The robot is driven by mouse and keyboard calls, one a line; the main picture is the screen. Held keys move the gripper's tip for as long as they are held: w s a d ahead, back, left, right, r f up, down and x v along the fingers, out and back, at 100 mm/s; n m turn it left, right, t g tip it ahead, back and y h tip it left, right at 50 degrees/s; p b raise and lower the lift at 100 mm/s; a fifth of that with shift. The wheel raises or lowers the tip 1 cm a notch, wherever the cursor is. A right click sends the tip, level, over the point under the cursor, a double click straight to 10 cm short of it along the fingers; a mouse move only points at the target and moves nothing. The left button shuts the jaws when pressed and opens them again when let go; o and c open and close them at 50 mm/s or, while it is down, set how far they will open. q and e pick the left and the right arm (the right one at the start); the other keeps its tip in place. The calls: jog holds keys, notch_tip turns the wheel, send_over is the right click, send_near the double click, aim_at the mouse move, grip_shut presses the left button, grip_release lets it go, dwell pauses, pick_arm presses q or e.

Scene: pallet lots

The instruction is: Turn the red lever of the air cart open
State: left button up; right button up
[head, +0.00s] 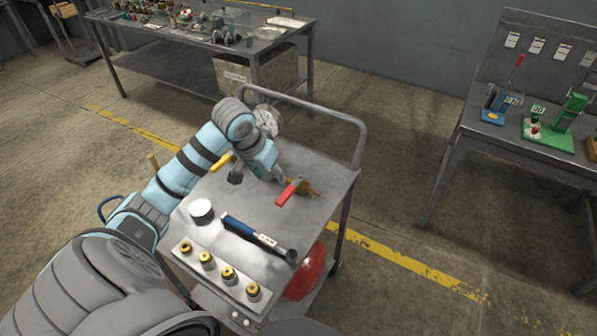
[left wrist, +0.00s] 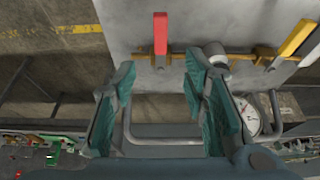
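The air cart (head: 325,170) is a grey metal cart with a brass pipe along its far side. Its red lever (head: 289,192) stands out from the pipe; in the left wrist view the red lever (left wrist: 160,34) lies ahead of the gap between my fingers. A yellow lever (head: 221,162) is further left on the pipe, and it shows at the right of the left wrist view (left wrist: 298,37). My left gripper (head: 273,173) is just beside the red lever in the head view. In the left wrist view its fingers (left wrist: 160,70) are apart with nothing between them. My right gripper is out of view.
A blue torque wrench (head: 252,232), a white round piece (head: 201,211) and a strip with several brass fittings (head: 215,270) lie on the cart. A red tank (head: 306,272) is below. Workbenches stand behind and right.

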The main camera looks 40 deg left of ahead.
pick_arm(q)
jog(key=b, duration=0.2)
send_near(285, 194)
jog(key=f, duration=0.2)
jog(key=x, duration=0.3)
jog(key=b+x, duration=0.1)
jog(key=x, duration=0.2)
jog(key=shift+w+f, duration=0.2)
jog(key=shift+w, duration=0.3)
jog(key=shift+s, duration=0.1)
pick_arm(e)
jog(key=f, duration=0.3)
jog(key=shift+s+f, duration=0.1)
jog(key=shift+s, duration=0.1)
pick_arm(q)
jog(key=shift+r, duration=0.1)
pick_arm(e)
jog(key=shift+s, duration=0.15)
pick_arm(q)
jog(key=shift+s, duration=0.1)
jog(key=shift+c, duration=0.7)
grip_shut()
